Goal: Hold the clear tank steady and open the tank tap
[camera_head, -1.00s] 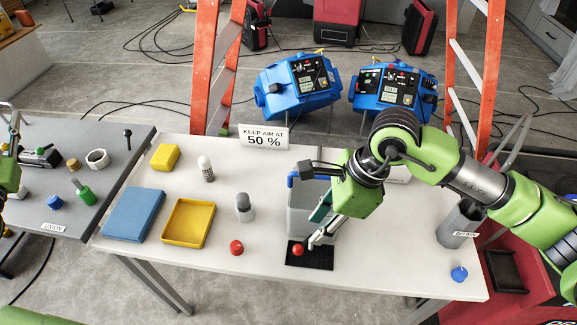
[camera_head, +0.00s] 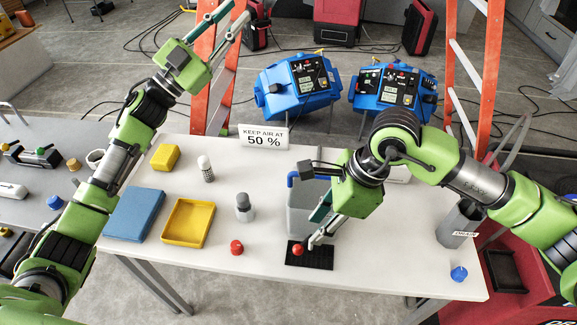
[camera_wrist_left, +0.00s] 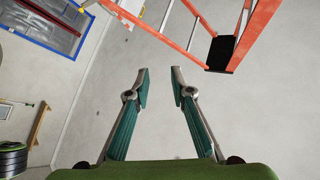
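The clear tank (camera_head: 298,205) stands on the white table, largely hidden behind my right gripper. It looks greyish, with a blue piece (camera_head: 291,178) at its upper left. A red knob (camera_head: 298,249), apparently the tank tap, is low at the tank's front over a black mat (camera_head: 318,262). My right gripper (camera_head: 310,243) points down in front of the tank, its fingertips right beside the red knob. I cannot tell whether they grip it. My left gripper (camera_head: 238,14) is raised beyond the table near the ladder. In the left wrist view its fingers (camera_wrist_left: 160,80) are apart and empty.
A yellow tray (camera_head: 170,240), blue pad (camera_head: 120,232), yellow block (camera_head: 165,156), small bottles and a second red knob (camera_head: 236,247) lie left of the tank. A sign (camera_head: 263,137) stands behind. A grey drain container (camera_head: 460,222) is at the right. Orange ladder legs (camera_head: 222,95) rise behind.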

